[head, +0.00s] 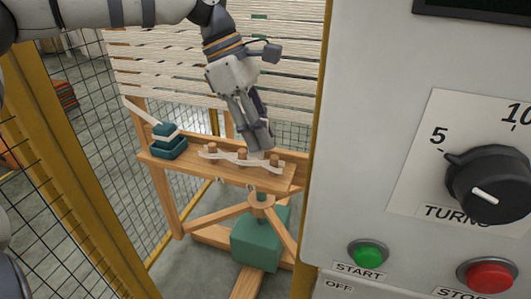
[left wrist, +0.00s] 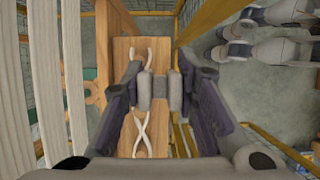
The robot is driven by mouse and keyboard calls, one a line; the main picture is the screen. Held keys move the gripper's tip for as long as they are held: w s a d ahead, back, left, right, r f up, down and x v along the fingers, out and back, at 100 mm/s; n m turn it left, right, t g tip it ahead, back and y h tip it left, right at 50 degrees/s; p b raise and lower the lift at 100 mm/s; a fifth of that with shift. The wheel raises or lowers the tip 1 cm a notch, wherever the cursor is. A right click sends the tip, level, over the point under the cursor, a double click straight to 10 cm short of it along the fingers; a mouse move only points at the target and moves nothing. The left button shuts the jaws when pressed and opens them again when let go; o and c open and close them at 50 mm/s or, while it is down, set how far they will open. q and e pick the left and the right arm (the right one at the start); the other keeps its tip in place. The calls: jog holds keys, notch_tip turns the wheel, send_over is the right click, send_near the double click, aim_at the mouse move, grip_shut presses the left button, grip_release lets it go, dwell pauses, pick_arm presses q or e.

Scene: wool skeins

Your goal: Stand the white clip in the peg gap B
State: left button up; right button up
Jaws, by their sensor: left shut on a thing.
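My left gripper (head: 260,142) comes down over the right half of the wooden peg board (head: 222,171). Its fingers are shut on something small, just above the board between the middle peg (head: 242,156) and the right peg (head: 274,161). The fingers mostly hide the held thing; I take it for the white clip, but its shape is unclear. A left peg (head: 212,148) also stands on the board. Cream wool strands (head: 225,157) weave around the pegs. In the left wrist view the closed fingertips (left wrist: 160,88) hide the pegs, and the strands cross below them (left wrist: 140,128). My right gripper is out of view.
A teal box (head: 170,151) with a white and teal piece above it stands at the board's left end. Slats of pale strands (head: 180,70) rise behind. A grey control panel (head: 380,150) with a dial and buttons fills the right. Mesh fence stands at left.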

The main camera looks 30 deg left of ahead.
pick_arm(q)
jog(key=w+f, duration=0.1)
jog(key=w+a+f, duration=0.1)
jog(key=f, duration=0.1)
jog(key=shift+a, duration=0.2)
jog(key=shift+w+a+f, duration=0.1)
jog(key=shift+f, duration=0.75)
jog(key=shift+w+a+f, duration=0.1)
jog(key=shift+f, duration=0.75)
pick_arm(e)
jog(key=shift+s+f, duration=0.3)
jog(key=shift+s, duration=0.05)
pick_arm(q)
jog(key=shift+f, duration=0.15)
jog(key=o, duration=0.9)
jog(key=v, duration=1.2)
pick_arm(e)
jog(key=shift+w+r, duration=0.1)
